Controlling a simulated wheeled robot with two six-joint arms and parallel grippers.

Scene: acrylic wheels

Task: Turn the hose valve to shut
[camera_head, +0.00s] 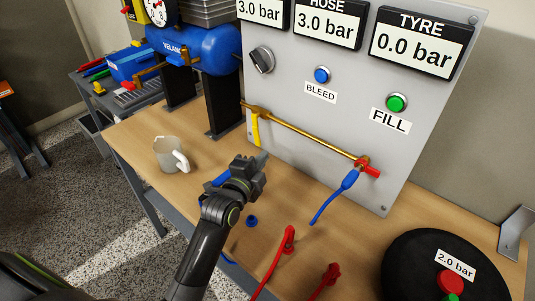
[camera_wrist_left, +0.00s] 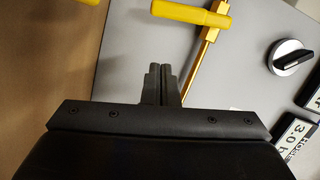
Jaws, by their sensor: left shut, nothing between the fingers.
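A valve with a yellow lever (camera_head: 255,130) sits at the left end of a brass pipe (camera_head: 310,137) on the grey panel. The lever hangs down, across the line of the pipe. In the left wrist view the yellow lever (camera_wrist_left: 192,13) is at the top, beyond the fingertips, beside the brass pipe (camera_wrist_left: 203,62). My left gripper (camera_head: 262,160) is shut and empty, below and in front of the lever; its fingertips (camera_wrist_left: 162,78) appear apart from it. A red fitting (camera_head: 369,169) with a blue hose (camera_head: 335,197) is at the pipe's right end. My right gripper is out of view.
A white mug (camera_head: 168,155) stands left of my left gripper. A blue cap (camera_head: 252,221) and red hose ends (camera_head: 289,238) lie nearby on the wooden bench (camera_head: 125,130). A black tyre (camera_head: 410,258) is at right. The panel carries a black knob (camera_head: 262,60) and gauges reading 3.0 bar.

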